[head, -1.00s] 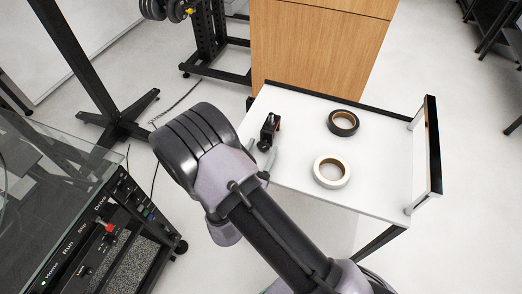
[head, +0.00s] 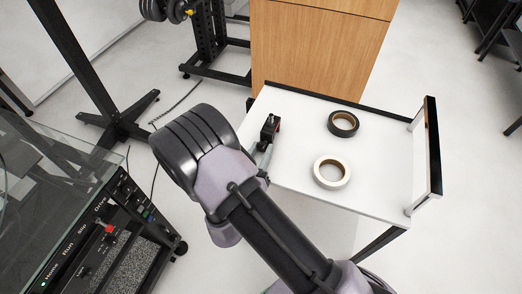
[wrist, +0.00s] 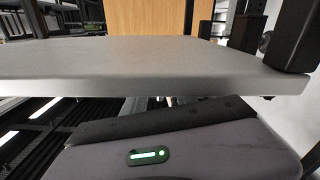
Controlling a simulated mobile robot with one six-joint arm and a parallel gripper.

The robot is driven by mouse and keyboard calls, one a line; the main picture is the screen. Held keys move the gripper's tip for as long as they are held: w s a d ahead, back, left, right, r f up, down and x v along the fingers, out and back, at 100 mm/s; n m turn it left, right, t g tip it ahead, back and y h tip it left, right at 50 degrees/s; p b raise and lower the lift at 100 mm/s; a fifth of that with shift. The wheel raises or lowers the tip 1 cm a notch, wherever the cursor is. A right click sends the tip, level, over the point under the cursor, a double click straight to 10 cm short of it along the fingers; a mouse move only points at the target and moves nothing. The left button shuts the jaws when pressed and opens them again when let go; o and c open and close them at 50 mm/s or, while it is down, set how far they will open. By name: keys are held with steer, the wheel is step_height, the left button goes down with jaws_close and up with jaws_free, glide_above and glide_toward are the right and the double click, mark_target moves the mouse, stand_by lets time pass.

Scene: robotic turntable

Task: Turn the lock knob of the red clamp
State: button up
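The clamp (head: 270,127) stands on the white table top near its left edge in the head view. One grey finger shows there; the other is mostly hidden, so I cannot tell whether the fingers are apart or closed on the knob. The knob is hidden behind the finger. In the wrist view my fingers do not show, and dark upright parts stand above the table slab at right.
A black tape roll (head: 343,123) and a white tape roll (head: 331,172) lie on the white table (head: 385,165), right of the clamp. A black-and-white upright handle (head: 432,150) edges the table's right side. A wooden cabinet (head: 318,45) stands behind. A control rack (head: 110,235) is at left.

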steer(key=o, duration=0.5)
steer(key=p+v, duration=0.4)
steer(key=v, duration=1.3)
steer(key=shift+s+p, duration=0.25)
steer(key=shift+p, duration=0.1)
